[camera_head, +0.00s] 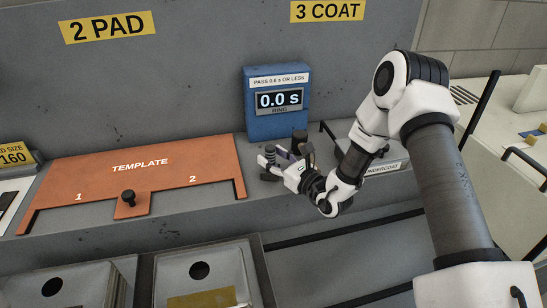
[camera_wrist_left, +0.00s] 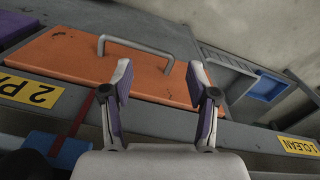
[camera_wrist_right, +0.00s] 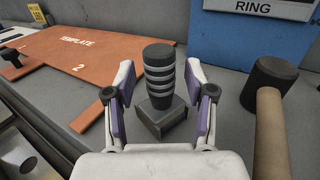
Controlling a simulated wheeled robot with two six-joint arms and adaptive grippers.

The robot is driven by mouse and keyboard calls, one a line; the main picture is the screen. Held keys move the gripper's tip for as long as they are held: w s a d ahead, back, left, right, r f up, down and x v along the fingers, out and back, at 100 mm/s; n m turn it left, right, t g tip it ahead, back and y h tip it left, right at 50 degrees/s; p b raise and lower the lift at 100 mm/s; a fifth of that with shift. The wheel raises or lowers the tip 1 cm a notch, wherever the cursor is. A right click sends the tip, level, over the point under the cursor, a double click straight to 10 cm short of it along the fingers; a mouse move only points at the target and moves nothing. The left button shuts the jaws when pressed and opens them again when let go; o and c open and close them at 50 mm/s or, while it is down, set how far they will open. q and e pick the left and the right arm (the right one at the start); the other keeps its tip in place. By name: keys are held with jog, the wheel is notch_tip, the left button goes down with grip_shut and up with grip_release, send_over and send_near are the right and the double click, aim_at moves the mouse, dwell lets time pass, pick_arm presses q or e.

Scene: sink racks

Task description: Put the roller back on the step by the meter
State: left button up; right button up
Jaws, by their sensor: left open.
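The roller, a dark ribbed cylinder with lighter bands (camera_wrist_right: 159,76), stands upright on a small square grey base (camera_wrist_right: 162,118) on the grey step in the right wrist view. In the head view it is small and partly hidden by my right gripper (camera_head: 276,155). The blue meter (camera_head: 277,103), reading 0.0 s, stands just behind. My right gripper is open in the right wrist view (camera_wrist_right: 160,75), with its fingers either side of the roller and visible gaps. My left gripper (camera_wrist_left: 160,75) is open and empty, over an orange panel; it is outside the head view.
A black-headed mallet with a wooden handle (camera_wrist_right: 269,120) lies close right of the roller. The orange template (camera_head: 95,180) covers the step to the left. An undercoat tray (camera_head: 388,168) is at the right. A grey bar handle (camera_wrist_left: 137,47) rises near my left fingers.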

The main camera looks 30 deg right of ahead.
aim_at(274, 157)
jog(key=shift+r, duration=0.1)
jog(key=shift+s+r, duration=0.1)
jog(key=b+v, duration=0.1)
jog(key=v, duration=0.4)
jog(key=shift+s+d, duration=0.2)
jog(key=shift+s, duration=0.1)
jog(key=v, duration=0.6)
jog(key=shift+s, duration=0.15)
